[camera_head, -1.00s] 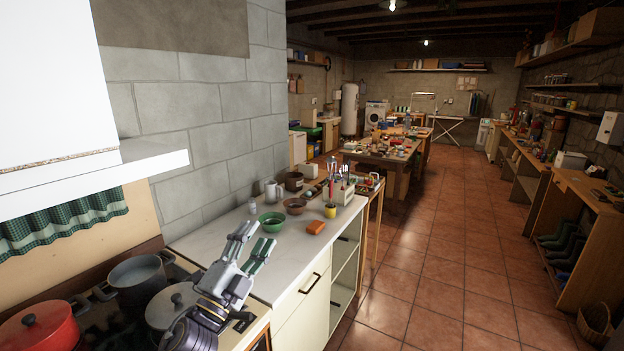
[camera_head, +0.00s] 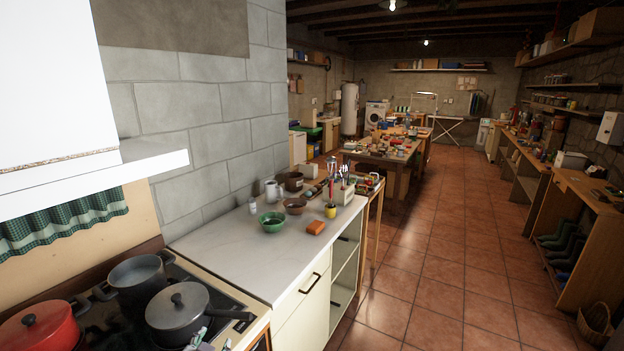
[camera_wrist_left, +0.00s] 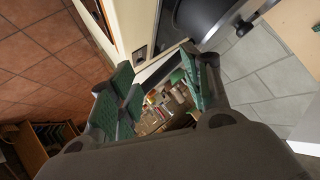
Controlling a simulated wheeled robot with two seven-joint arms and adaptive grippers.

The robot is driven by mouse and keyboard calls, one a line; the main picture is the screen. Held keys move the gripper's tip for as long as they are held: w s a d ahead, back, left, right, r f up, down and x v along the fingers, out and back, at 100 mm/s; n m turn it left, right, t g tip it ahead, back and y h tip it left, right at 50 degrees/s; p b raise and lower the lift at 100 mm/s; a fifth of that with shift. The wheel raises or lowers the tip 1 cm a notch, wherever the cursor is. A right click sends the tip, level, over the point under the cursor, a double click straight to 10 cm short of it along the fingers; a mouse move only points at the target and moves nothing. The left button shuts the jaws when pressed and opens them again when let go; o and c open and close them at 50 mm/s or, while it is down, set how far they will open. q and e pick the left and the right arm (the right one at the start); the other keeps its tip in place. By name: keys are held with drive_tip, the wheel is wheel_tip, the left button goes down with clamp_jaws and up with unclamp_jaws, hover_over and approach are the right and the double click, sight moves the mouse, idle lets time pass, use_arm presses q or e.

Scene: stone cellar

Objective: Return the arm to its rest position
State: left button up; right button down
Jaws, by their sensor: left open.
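My left gripper (camera_head: 207,341) barely shows at the bottom edge of the head view, with only its fingertips visible in front of the stove. In the left wrist view the same gripper (camera_wrist_left: 160,85) is open, its green-padded fingers wide apart with nothing between them. The rest of the left arm is out of the head view. My right gripper is in neither view.
The stove (camera_head: 118,318) carries a grey lidded pan (camera_head: 185,312), a dark pot (camera_head: 138,275) and a red pot (camera_head: 38,332). The tiled floor (camera_head: 430,260) at right is clear.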

use_arm(q)
drive_tip(key=s+d+f+n+g+h, duration=0.1)
drive_tip(key=s+f+g, duration=0.35)
drive_tip(key=s, duration=0.45)
drive_tip(key=s+d+f+n+g+h, duration=0.1)
drive_tip(key=s+f+g, duration=0.3)
drive_tip(key=s+f, duration=0.5)
drive_tip(key=f, duration=1.4)
drive_tip(key=s+f, duration=0.2)
drive_tip(key=f, duration=1.5)
drive_tip(key=s+a+f+g, duration=0.1)
drive_tip(key=s+a+f, duration=0.1)
drive_tip(key=s+f, duration=0.7)
drive_tip(key=s+a+f+g, duration=0.1)
drive_tip(key=s+a+f, duration=0.1)
drive_tip(key=s+f, duration=0.8)
drive_tip(key=s, duration=0.2)
drive_tip(key=shift+s+a, duration=0.15)
drive_tip(key=shift+s, duration=0.25)
